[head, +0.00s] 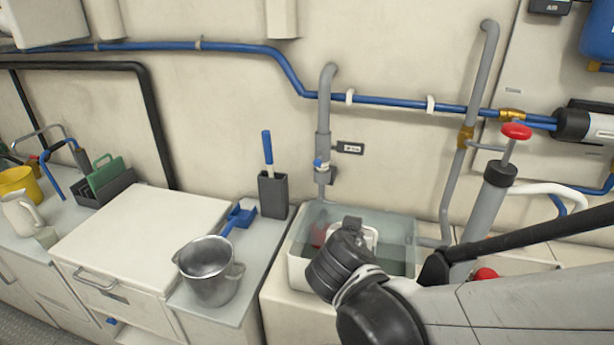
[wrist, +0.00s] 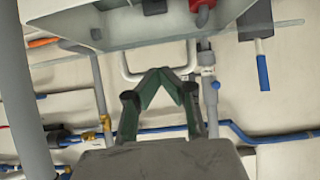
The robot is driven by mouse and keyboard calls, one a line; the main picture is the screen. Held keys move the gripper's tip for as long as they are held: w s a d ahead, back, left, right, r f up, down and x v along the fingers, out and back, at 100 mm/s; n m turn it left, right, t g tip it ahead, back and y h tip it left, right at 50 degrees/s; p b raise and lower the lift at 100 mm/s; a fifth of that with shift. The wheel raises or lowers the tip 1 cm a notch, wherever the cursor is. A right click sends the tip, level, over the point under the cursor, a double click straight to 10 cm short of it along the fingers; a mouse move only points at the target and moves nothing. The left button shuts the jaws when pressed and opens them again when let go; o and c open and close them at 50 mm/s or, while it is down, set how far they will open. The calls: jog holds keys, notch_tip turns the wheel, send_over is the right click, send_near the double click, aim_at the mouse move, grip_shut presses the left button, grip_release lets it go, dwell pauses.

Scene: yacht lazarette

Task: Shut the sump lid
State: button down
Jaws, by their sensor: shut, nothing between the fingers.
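The sump is a pale open-topped box (head: 299,268) on the right-hand counter in the head view; its underside and rim show at the top of the wrist view (wrist: 110,38). A clear, bluish lid panel (head: 400,228) appears raised at the back of the box, against the wall side. A white loop handle (head: 371,234) shows on it, and also in the wrist view (wrist: 126,67). My gripper (wrist: 162,72) is shut and empty, its green fingertips meeting in front of the handle in the picture. Whether they touch it I cannot tell. My wrist hides part of the box in the head view.
A grey pipe (head: 324,120) runs down behind the sump. A hand pump (head: 490,205) with a red knob stands right.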

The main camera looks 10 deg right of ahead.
jog(key=shift+s+a+f+b, duration=0.1)
jog(key=shift+s+f+b, duration=0.1)
jog(key=shift+f+b, duration=0.3)
jog(key=shift+s+a+f+b, duration=0.15)
jog(key=shift+f+b, duration=0.1)
jog(key=shift+f, duration=0.45)
jog(key=shift+s+a+f+b, duration=0.1)
jog(key=shift+s+f+b, duration=0.1)
jog(key=shift+f+b, duration=0.3)
jog(key=shift+r+p, duration=0.35)
jog(key=shift+p, duration=0.25)
jog(key=s+f+p+v, duration=0.1)
jog(key=p+v, duration=0.3)
jog(key=v, duration=0.7)
jog(key=shift+a+f, duration=0.2)
jog(key=shift+f, duration=0.25)
jog(key=shift+s, duration=0.1)
